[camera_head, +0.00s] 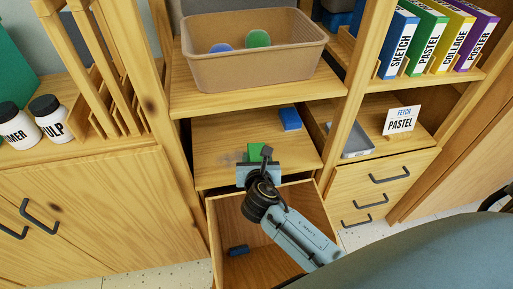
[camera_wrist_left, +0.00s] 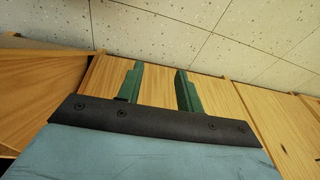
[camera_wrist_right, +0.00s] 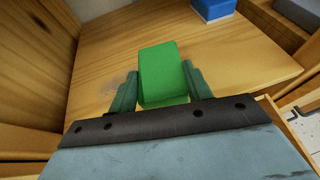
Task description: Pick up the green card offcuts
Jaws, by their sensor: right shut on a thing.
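The green card offcuts show as a small green block (camera_wrist_right: 163,75) in the right wrist view, between the fingers of my right gripper (camera_wrist_right: 155,90). The block also shows in the head view (camera_head: 254,151), partly hidden by my gripper. My right gripper (camera_head: 259,160) is shut on it over the wooden shelf (camera_head: 220,150). I cannot tell whether the block touches the shelf. My left gripper (camera_wrist_left: 160,85) is open and empty in the left wrist view, in front of wooden furniture and a speckled floor.
An open drawer (camera_head: 232,208) below the shelf holds a dark blue block (camera_head: 238,250). A blue block (camera_head: 290,119) lies at the shelf's back right. A brown bin (camera_head: 245,69) stands above. A grey tray (camera_head: 357,141) and a PASTEL card (camera_head: 401,121) are to the right.

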